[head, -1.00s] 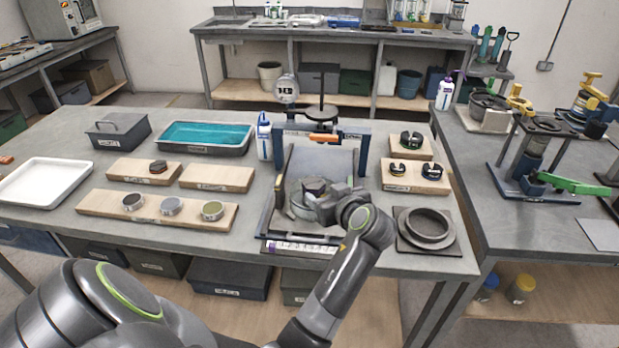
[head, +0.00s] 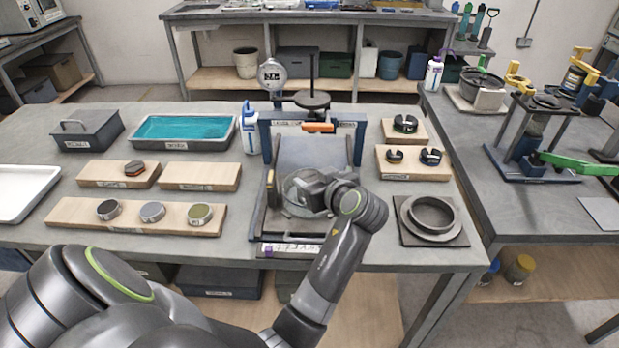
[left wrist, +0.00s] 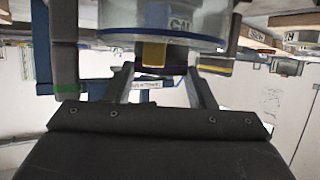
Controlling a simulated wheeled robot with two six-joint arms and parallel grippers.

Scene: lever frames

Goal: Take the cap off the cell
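A round clear cell (head: 292,197) sits on the bed of the blue-framed lever stand (head: 264,140), partly hidden by my left gripper (head: 312,188). In the left wrist view the cell (left wrist: 165,18) shows as a clear drum with a blue edge and a label starting "CAL". Which part is the cap cannot be told. My right gripper is not in view.
Three round tins (head: 152,212) sit on a wooden board left of the stand. A teal-filled tray (head: 183,130) is behind them. A ring on a dark plate (head: 432,217) and wooden blocks with black clamps (head: 412,158) stand to the right. An orange-tipped lever (head: 318,127) crosses the stand's top.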

